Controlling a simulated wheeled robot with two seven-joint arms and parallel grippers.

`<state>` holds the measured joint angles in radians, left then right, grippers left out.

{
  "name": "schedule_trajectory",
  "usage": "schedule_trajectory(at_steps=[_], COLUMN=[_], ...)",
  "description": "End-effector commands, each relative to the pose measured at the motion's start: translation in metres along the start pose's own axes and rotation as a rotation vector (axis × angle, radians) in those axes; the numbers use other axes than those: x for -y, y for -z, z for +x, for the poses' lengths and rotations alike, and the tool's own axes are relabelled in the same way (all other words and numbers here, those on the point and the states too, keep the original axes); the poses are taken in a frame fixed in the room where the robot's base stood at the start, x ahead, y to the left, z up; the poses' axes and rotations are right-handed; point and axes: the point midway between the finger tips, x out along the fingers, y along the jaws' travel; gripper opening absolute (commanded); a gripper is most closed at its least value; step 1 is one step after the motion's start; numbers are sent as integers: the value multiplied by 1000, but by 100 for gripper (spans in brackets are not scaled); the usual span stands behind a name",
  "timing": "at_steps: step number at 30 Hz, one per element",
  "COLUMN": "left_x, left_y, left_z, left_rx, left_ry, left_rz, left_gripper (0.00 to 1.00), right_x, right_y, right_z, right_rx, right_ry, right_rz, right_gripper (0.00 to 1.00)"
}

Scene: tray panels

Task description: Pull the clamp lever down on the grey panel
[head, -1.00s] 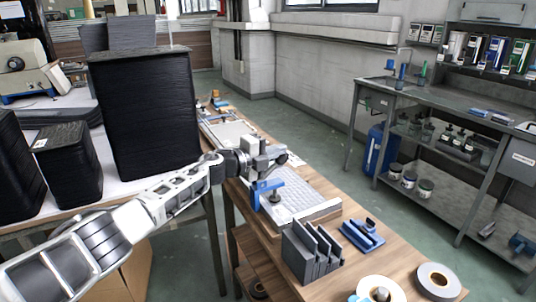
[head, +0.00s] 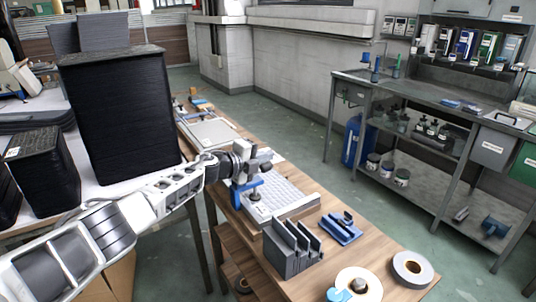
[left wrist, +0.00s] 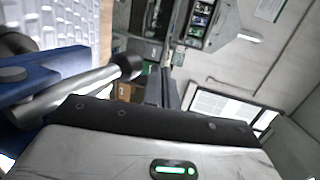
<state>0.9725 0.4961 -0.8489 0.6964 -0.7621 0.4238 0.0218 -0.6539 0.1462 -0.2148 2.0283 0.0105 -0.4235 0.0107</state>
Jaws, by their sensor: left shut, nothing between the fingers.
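The grey panel (head: 286,196) is a pale tray with a raised pattern on the wooden bench. A blue clamp (head: 240,191) stands at its left edge, with a dark-footed spindle over the panel. In the left wrist view the blue clamp part (left wrist: 28,78) is at the left, and the metal lever (left wrist: 75,88) with a dark round knob (left wrist: 127,66) slants up beside my fingers. My left gripper (head: 264,162) is just above the clamp; its dark fingers (left wrist: 168,92) look shut and empty. The gripper hides part of the lever in the head view. My right gripper is out of view.
A dark grey slotted block (head: 291,246) and a blue fixture (head: 341,228) stand in front of the panel. Tape rolls (head: 412,268) lie at the bench's near end. Tall black stacks (head: 122,120) stand to the left, near my arm.

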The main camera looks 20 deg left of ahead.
Motion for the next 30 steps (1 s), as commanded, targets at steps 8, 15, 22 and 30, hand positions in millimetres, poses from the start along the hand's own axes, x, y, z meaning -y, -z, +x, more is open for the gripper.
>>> schedule_trajectory(at_steps=[8,15,22,30], left_x=[0,14,49,92], left_y=[0,1,3,8], left_z=[0,-4,-16,-39], left_rx=[0,-1,-3,-4], left_ry=[0,0,-1,2], left_rz=[0,0,4,12], left_gripper=[0,0,0,0], right_x=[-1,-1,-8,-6], right_y=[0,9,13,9], right_z=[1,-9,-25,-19], right_rx=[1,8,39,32], right_ry=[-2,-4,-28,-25], right_rz=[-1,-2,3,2], right_gripper=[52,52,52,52])
